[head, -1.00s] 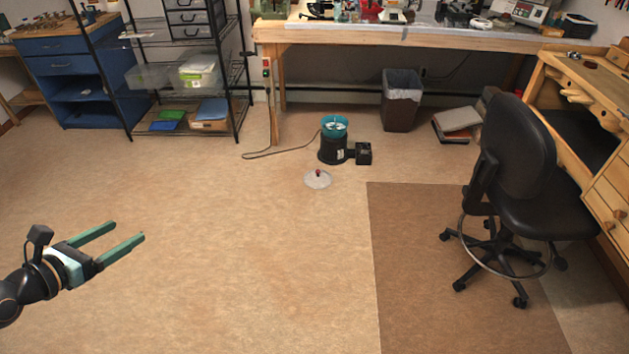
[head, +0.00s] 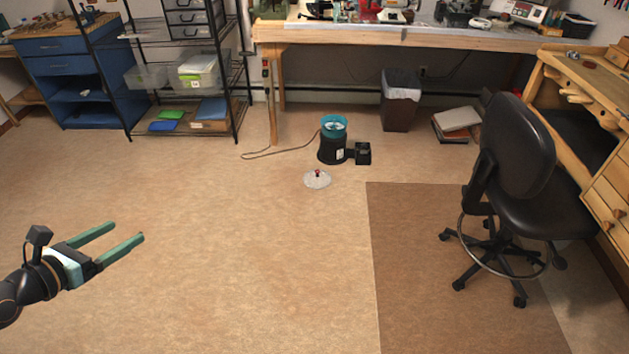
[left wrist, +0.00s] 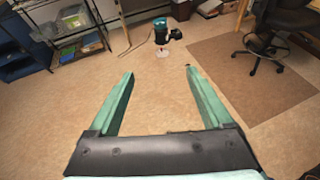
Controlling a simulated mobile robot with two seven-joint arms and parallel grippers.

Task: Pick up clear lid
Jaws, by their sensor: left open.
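My left gripper (head: 128,235) is open and empty, with green fingers, at the lower left of the head view, well apart from the lid. In the left wrist view its fingers (left wrist: 158,75) spread wide with only floor between them. My right gripper is not in view.
A black tumbler with a teal bowl (head: 333,140) stands just behind the lid, its cord running left. A brown mat (head: 430,260) and a black chair (head: 520,160) are at right. A waste bin (head: 400,100) stands under the bench. The floor between gripper and lid is clear.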

